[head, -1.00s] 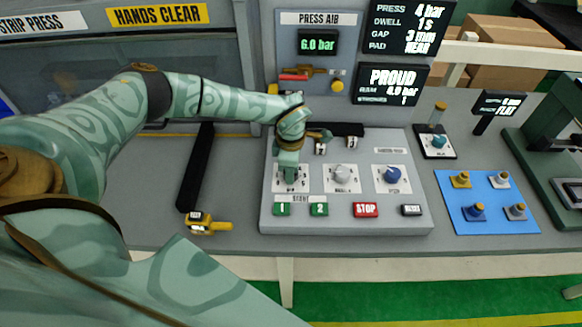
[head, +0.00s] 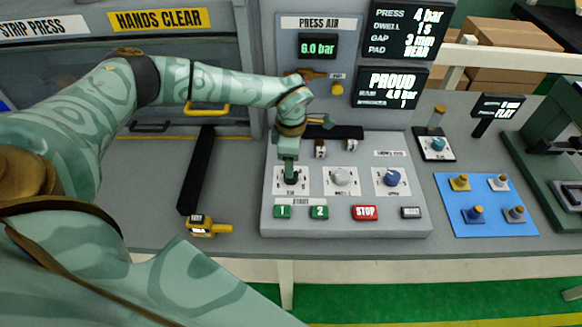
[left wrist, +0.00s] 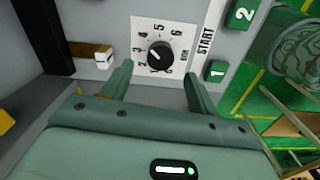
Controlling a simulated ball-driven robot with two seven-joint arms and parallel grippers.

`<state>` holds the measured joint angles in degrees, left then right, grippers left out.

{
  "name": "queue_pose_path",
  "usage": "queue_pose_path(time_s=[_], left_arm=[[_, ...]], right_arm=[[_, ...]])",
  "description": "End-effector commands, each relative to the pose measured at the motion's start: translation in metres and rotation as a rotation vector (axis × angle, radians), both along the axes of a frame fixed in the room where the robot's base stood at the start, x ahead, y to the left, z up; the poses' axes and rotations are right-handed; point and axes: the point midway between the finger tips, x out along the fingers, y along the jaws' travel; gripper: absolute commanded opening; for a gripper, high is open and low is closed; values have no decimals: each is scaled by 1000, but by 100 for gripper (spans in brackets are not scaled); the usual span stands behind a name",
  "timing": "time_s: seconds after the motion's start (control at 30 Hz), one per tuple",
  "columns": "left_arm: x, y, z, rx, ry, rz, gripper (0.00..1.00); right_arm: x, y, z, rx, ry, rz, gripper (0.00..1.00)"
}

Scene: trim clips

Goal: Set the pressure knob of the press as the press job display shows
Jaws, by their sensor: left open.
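The pressure knob (left wrist: 159,53) is black and round on a white plate marked with numbers up to 6 and BAR. It has a light pointer mark, but its exact setting is too small to tell. My left gripper (left wrist: 160,84) is open, with its fingers on either side of the near edge of the knob plate; the knob is ahead, not clamped. In the head view the left gripper (head: 290,177) is over the leftmost dial of the control box (head: 345,222). The press job display (head: 412,28) reads PRESS 4 bar, DWELL 1 s, GAP 3 mm, PAD NEAR. My right gripper is out of view.
A grey knob (head: 341,176) and a blue knob (head: 392,177) stand right of the gripper. Green buttons 1 (head: 283,212) and 2 (head: 319,212) and a red STOP button (head: 366,212) lie in front. The air display (head: 318,47) reads 6.0 bar.

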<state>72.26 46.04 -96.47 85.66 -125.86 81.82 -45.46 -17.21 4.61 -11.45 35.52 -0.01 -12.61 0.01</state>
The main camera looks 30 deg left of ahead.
Motion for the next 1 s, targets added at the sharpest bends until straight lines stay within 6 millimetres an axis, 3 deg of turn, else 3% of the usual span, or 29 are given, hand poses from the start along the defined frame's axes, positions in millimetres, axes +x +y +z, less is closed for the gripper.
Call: queue_pose_path(time_s=[0.03, 0.2, 0.4, 0.6, 1.0], left_arm=[[1, 0, 17, -1, -5, -1, 59], [1, 0, 62, -1, -5, 0, 59], [0, 0, 97, 0, -1, 1, 59], [0, 0, 108, 0, 0, 0, 59], [0, 0, 108, 0, 0, 0, 59]], right_arm=[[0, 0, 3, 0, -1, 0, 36], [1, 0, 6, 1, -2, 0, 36], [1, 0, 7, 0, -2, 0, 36], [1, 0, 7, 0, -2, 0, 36], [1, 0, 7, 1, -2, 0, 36]])
